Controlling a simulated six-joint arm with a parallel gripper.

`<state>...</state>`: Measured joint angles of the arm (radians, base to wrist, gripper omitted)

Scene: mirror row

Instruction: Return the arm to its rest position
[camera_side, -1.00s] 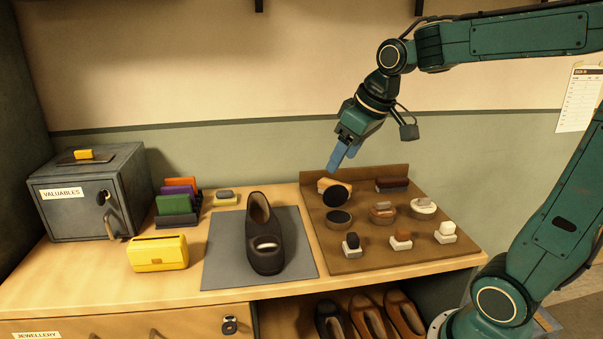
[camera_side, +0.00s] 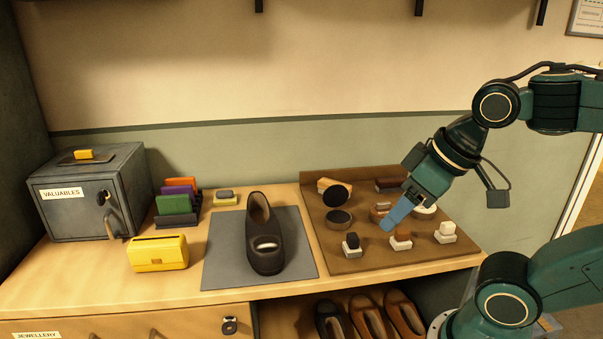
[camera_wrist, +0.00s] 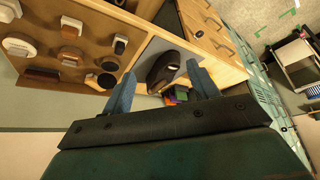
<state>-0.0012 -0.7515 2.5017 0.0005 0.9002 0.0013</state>
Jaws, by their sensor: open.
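My gripper (camera_side: 392,217) is in the air in front of the brown tray (camera_side: 360,262) in the side view. Its blue fingers point down and to the left and hide part of the tray's middle. In the wrist view the two blue fingers of my gripper (camera_wrist: 162,86) stand apart with nothing held between them. My arm is folded back toward the right side of the side view.
The tray holds several brushes and small blocks. A dark shoe (camera_side: 264,240) stands on a grey mat (camera_side: 222,265). A yellow box (camera_side: 158,254), a colored rack (camera_side: 177,205) and a grey safe (camera_side: 75,205) are at left. More shoes (camera_side: 368,316) sit below.

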